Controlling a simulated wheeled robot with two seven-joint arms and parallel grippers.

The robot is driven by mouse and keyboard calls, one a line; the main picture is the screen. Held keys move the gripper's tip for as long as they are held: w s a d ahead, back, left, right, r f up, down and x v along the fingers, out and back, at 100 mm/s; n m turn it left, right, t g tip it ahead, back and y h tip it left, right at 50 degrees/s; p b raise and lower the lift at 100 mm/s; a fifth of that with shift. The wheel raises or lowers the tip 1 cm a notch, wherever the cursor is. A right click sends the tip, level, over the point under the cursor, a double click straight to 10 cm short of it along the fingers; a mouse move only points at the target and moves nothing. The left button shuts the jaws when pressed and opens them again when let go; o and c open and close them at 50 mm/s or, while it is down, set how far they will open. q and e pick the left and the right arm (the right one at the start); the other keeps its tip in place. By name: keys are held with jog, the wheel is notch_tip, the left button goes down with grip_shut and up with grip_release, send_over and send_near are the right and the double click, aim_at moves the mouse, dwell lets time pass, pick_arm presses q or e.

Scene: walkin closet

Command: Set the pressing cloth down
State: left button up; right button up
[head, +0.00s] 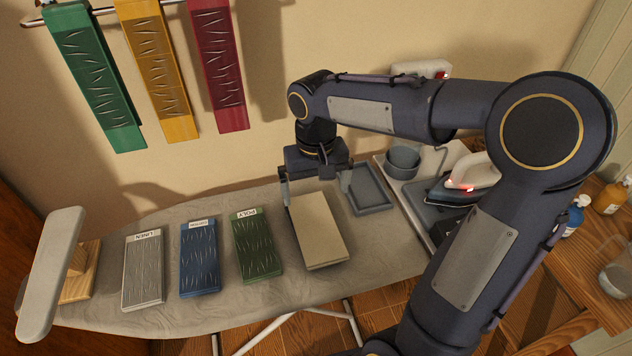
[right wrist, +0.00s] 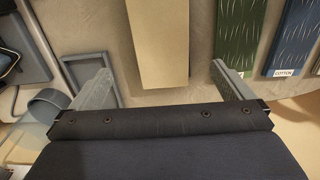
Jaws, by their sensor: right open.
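The pressing cloth (head: 320,232), a beige folded slab, lies flat on the grey ironing board (head: 205,312), right of the green cloth. It also shows at the top middle of the right wrist view (right wrist: 158,40). My right gripper (head: 317,188) is open at the cloth's far end. Its two fingers stand on either side of the cloth; in the right wrist view a gap shows between the cloth and each finger. My left gripper is not in view.
Linen (head: 143,270), blue (head: 200,258) and green (head: 257,247) cloths lie left of it. A sleeve board (head: 50,275) stands at the left end. Cloths hang on the wall rail.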

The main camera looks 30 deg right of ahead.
jog(key=s+a+t+y, duration=0.2)
jog(key=s, duration=0.6)
jog(key=s+a+n+t+y, duration=0.1)
jog(key=s+a+t, duration=0.1)
jog(key=s, duration=0.7)
jog(key=shift+r+t+y, duration=0.2)
jog(key=shift+t+y, duration=0.2)
jog(key=shift+t, duration=0.4)
jog(key=shift+a, duration=0.1)
